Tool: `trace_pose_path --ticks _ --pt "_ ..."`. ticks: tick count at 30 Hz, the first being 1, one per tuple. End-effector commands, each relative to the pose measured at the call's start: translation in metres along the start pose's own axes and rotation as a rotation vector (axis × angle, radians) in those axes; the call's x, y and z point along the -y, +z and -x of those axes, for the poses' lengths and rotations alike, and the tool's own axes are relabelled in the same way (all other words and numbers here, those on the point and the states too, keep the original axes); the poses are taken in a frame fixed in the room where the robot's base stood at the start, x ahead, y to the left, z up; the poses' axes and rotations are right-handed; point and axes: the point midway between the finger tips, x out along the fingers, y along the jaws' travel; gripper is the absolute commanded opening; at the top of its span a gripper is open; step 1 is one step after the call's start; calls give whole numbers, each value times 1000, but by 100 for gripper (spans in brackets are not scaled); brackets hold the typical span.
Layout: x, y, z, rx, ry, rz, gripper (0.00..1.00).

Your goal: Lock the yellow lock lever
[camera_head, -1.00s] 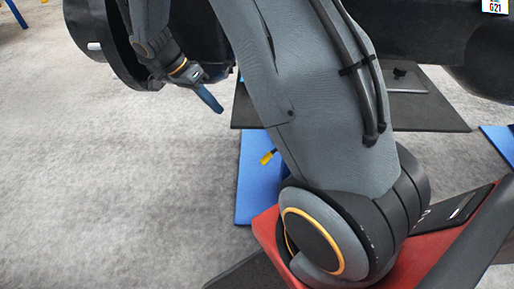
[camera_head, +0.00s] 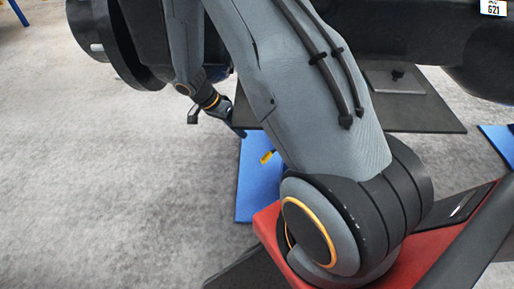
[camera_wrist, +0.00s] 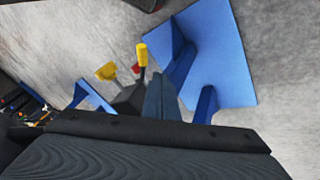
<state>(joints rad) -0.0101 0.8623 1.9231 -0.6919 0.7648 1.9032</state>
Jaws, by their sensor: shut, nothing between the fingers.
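A small yellow handle (camera_head: 267,157) shows beside my arm in the head view, over a blue plate. In the wrist view an upright yellow handle (camera_wrist: 142,55) stands on a dark block, and a second, tilted yellow piece (camera_wrist: 107,71) is to its left. I cannot tell for certain which of the two is the lock lever. My gripper (camera_head: 240,132) is shut and empty, up and left of the yellow handle in the head view. In the wrist view its blue fingers (camera_wrist: 160,88) are just below and right of the upright handle; contact is not clear.
The blue stand (camera_wrist: 215,50) has upright fins close to my fingers. It also shows as a blue plate (camera_head: 249,195) on the floor. A large black casting (camera_head: 405,35) hangs above a dark mat (camera_head: 430,115). Grey floor (camera_head: 110,190) at left is clear.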

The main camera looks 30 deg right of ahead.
Motion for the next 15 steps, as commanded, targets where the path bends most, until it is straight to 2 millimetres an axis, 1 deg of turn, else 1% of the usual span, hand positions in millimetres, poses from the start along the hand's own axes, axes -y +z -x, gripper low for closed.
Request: trace_pose_path --ticks 1,9,10,12,15 --pt "-2 0 -11 2 4 1 0" --pt "-2 0 -63 3 4 -1 0" --pt "-2 0 -68 2 3 1 0" --pt "-12 2 -74 2 3 1 0" --pt "-20 3 -82 1 2 1 0"
